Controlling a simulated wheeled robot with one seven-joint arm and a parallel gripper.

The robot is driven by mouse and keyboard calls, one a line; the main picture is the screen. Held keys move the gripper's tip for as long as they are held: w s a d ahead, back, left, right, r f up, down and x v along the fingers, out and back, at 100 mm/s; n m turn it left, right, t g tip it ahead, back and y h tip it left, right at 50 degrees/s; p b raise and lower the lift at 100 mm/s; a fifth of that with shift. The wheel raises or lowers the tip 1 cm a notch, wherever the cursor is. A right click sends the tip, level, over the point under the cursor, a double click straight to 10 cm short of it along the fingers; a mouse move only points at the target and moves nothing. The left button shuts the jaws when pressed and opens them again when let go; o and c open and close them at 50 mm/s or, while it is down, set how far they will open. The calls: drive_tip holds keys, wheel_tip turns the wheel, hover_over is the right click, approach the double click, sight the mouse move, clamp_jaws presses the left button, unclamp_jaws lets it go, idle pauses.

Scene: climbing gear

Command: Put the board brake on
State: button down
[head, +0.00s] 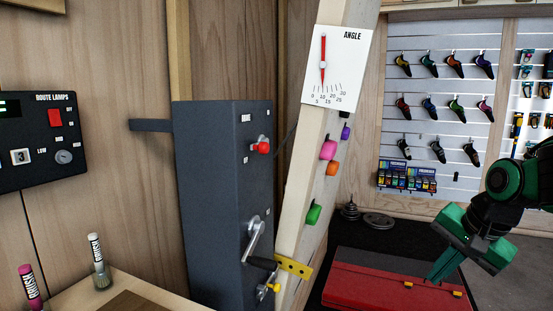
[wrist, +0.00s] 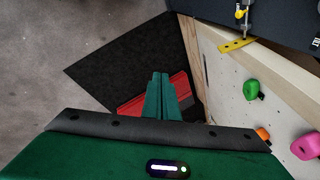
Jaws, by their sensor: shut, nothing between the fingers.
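A dark grey cabinet (head: 220,200) stands beside the tilted climbing board (head: 318,180). It carries a red knob (head: 261,147) high up, a grey crank (head: 256,242) with a black grip lower down, and a small yellow-handled fitting (head: 270,289) near the bottom. Their labels are too small to read, so I cannot tell which is the brake. A yellow perforated plate (head: 294,266) sticks out from the board's edge; it also shows in the wrist view (wrist: 237,46). My gripper (head: 443,275) is shut and empty, right of the cabinet and board; its green fingers show in the wrist view (wrist: 160,88).
A red crash pad (head: 375,293) lies on a black mat below my gripper. Coloured holds (head: 328,150) protrude from the board. An angle card (head: 337,70) hangs at its top. A lamp panel (head: 40,140) and a table with two brush bottles are left.

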sight(265, 145)
drive_tip(key=w+a+r+m+t+y, duration=0.3)
drive_tip(key=w+a+r+m, duration=0.1)
drive_tip(key=w+a+r, duration=0.65)
drive_tip(key=w+a+r+m+y, duration=0.2)
drive_tip(key=w+a+r+y, duration=0.1)
drive_tip(key=a+r, duration=0.2)
drive_tip(key=w+a+r+m+y, duration=0.2)
drive_tip(key=w+a+r+y, duration=0.1)
drive_tip(key=a, duration=0.6)
wheel_tip(265, 145, up, 2)
drive_tip(key=shift+a+r+y, duration=0.15)
drive_tip(key=shift+a+y, duration=0.15)
drive_tip(key=shift+y, duration=0.2)
drive_tip(key=shift+w, duration=0.1)
drive_tip(key=x, duration=1)
drive_tip(key=shift+s+a+r, duration=0.15)
drive_tip(key=shift+s+r, duration=0.1)
drive_tip(key=shift+r, duration=0.35)
drive_tip(key=shift+s+a+r, duration=0.15)
drive_tip(key=shift+s+r, duration=0.05)
drive_tip(key=shift+r, duration=0.35)
drive_tip(key=shift+s+a+r, duration=0.15)
drive_tip(key=shift+s+r, duration=0.1)
drive_tip(key=shift+r, duration=0.35)
